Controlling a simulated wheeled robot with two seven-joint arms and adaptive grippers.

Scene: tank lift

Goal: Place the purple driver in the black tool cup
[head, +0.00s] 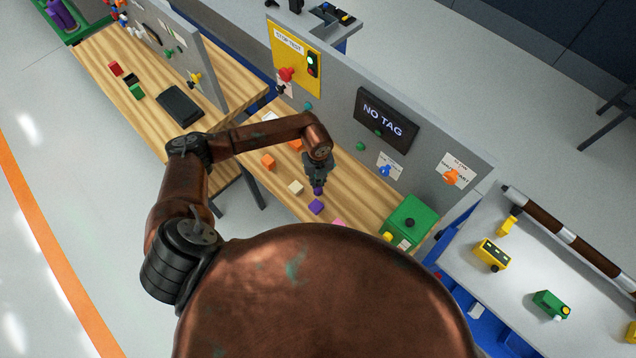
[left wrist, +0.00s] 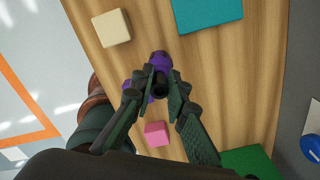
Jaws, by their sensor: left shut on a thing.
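My left gripper (head: 318,182) is shut on a purple thing (head: 318,191), which I take to be the purple driver. A separate purple cube (head: 316,207) lies close by on the bench. I cannot make out the black tool cup in either view. My right gripper is not in view.
A cream cube (head: 296,187), an orange cube (head: 268,161) and a pink block (left wrist: 156,133) lie around the gripper. A green box (head: 408,222) stands at the bench's right end. A grey panel with a NO TAG screen (head: 384,119) rises behind the bench (head: 368,206).

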